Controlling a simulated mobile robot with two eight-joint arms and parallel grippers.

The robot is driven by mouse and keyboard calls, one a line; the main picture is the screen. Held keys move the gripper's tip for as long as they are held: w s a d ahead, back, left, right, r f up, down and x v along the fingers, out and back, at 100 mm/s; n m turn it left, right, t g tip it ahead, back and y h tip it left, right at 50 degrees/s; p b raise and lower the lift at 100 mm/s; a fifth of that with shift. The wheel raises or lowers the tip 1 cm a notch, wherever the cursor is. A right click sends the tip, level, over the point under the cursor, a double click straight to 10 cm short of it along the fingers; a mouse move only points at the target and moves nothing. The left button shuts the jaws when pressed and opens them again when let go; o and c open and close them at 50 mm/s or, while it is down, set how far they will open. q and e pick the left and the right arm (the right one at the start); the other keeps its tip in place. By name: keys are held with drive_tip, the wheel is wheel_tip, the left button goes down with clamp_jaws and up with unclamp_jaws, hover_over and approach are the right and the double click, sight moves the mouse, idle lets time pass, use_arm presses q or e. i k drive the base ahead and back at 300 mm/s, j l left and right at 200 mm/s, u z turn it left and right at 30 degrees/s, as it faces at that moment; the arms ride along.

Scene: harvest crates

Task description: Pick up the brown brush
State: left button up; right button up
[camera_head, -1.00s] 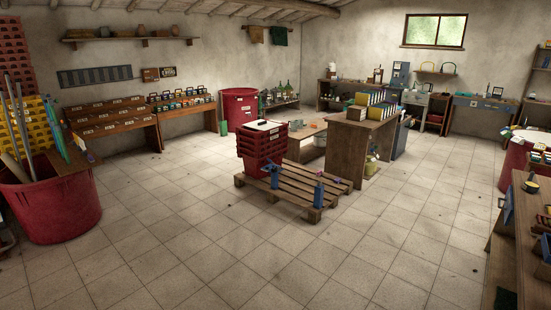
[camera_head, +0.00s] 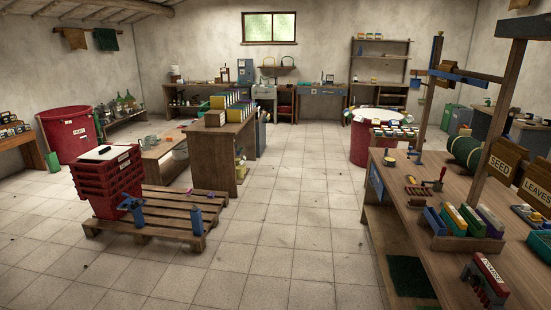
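A small reddish-brown item (camera_head: 418,190) lies on the wooden workbench (camera_head: 400,228) at the right. It may be the brown brush, but it is too small to be sure. A hand tool with a red handle (camera_head: 430,184) lies just to its right. Neither of my grippers is in view.
Stacked red crates (camera_head: 108,183) stand on a wooden pallet (camera_head: 165,216) at the left. The tiled floor between pallet and workbench is clear.

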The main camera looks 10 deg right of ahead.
sight(415, 202)
drive_tip(key=i+l+z, duration=0.15)
drive_tip(key=i+z, duration=0.25)
drive_tip(key=i, duration=0.3)
drive_tip(key=i+j+z, duration=0.1)
drive_tip(key=i+z, duration=0.3)
drive_tip(key=i, duration=0.3)
drive_tip(key=i+z, duration=0.35)
drive_tip(key=i+j+z, duration=0.1)
drive_tip(key=i+z, duration=0.2)
drive_tip(key=i, duration=0.25)
drive_tip(key=i+j+z, duration=0.2)
drive_tip(key=i+z, duration=0.45)
drive_tip(key=z, duration=0.2)
drive_tip(key=i+j+z, duration=0.1)
drive_tip(key=i+z, duration=0.15)
drive_tip(key=z, duration=0.2)
drive_tip(key=i+j+z, duration=0.25)
drive_tip(key=z, duration=0.25)
drive_tip(key=i+j+z, duration=0.3)
drive_tip(key=l, duration=0.1)
